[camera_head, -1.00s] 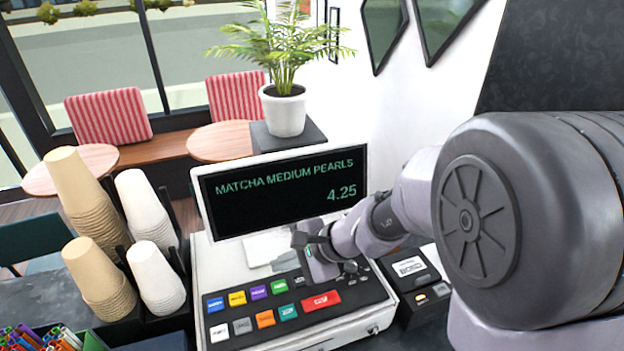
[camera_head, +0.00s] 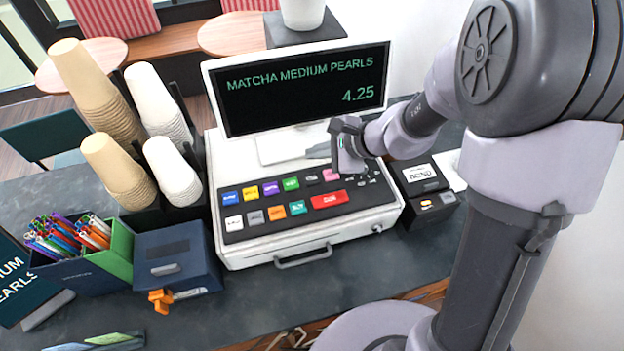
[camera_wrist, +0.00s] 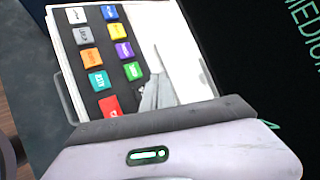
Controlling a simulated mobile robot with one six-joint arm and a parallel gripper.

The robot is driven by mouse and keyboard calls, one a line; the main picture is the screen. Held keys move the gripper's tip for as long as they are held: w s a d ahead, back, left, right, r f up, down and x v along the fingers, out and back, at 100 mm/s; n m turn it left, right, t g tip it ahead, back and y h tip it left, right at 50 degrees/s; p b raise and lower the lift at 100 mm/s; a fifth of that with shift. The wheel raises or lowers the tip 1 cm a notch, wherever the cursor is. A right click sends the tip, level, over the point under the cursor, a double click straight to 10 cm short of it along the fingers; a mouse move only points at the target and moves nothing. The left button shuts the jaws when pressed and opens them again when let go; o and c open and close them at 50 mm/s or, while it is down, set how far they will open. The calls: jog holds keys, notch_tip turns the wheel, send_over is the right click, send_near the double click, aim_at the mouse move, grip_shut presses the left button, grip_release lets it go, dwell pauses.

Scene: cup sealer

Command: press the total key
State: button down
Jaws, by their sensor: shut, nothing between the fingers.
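The cash register (camera_head: 222,160) has a dark key panel with several coloured keys. A wide red key (camera_head: 329,199) sits in the front row at its right end; its label is too small to read. It also shows in the wrist view (camera_wrist: 109,106), partly cut off by my gripper's body. My gripper (camera_head: 337,165) is shut and empty. It is over the back right of the panel, behind the red key and close to a pink key (camera_head: 331,175). In the wrist view its fingertips (camera_wrist: 156,88) appear beside the keys, over the white casing.
The display (camera_head: 305,88) reads MATCHA MEDIUM PEARLS 4.25 and stands close behind my gripper. A small black card device (camera_head: 418,176) is to the right.

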jog(key=b, duration=0.4)
send_over(316, 180)
notch_tip(316, 180, down, 6)
jog(key=shift+r, duration=0.1)
jog(key=shift+f+b, duration=0.4)
jog(key=shift+b, duration=0.05)
dwell(1.2)
jog(key=shift+f+b, duration=0.45)
jog(key=shift+b, duration=0.25)
jog(key=shift+f+b, duration=0.4)
jog(key=shift+b, duration=0.15)
dwell(0.3)
dwell(0.4)
jog(key=shift+r+p, duration=0.55)
jog(key=shift+r, duration=0.3)
